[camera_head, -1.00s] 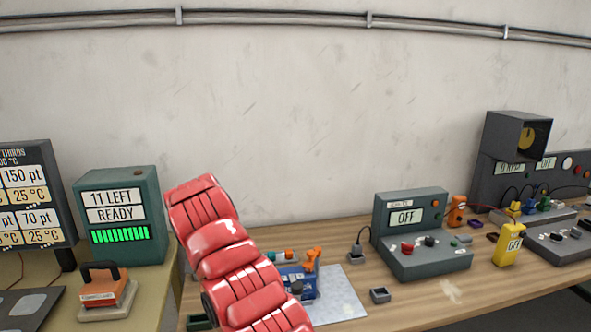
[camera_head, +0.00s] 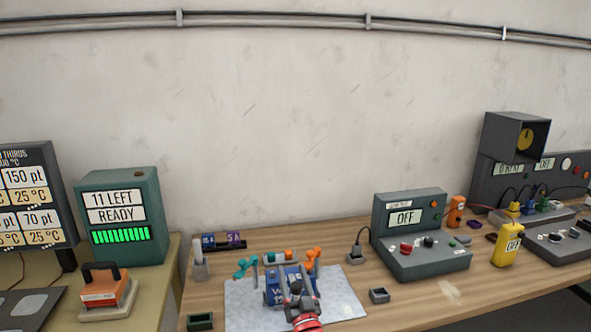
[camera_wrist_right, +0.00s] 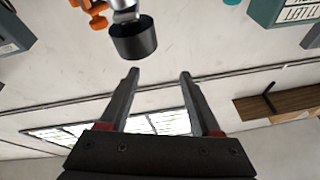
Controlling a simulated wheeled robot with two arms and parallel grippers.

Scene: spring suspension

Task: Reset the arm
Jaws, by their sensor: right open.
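My right gripper (camera_head: 300,290) shows at the lower middle of the head view, in front of a blue device (camera_head: 274,296) on a pale grey mat (camera_head: 345,299). Part of my red wrist shows at the bottom edge. In the right wrist view the two dark fingers of the gripper (camera_wrist_right: 158,74) stand apart with nothing between them. A dark cup-shaped part (camera_wrist_right: 133,41) appears beyond the fingertips, up and left of them; I cannot tell contact. My left gripper is not in view.
Orange (camera_head: 312,257) and teal (camera_head: 245,267) clamp-like parts stand by the blue device. A green box (camera_head: 122,217) reading READY stands left. Bare wood lies right of the mat.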

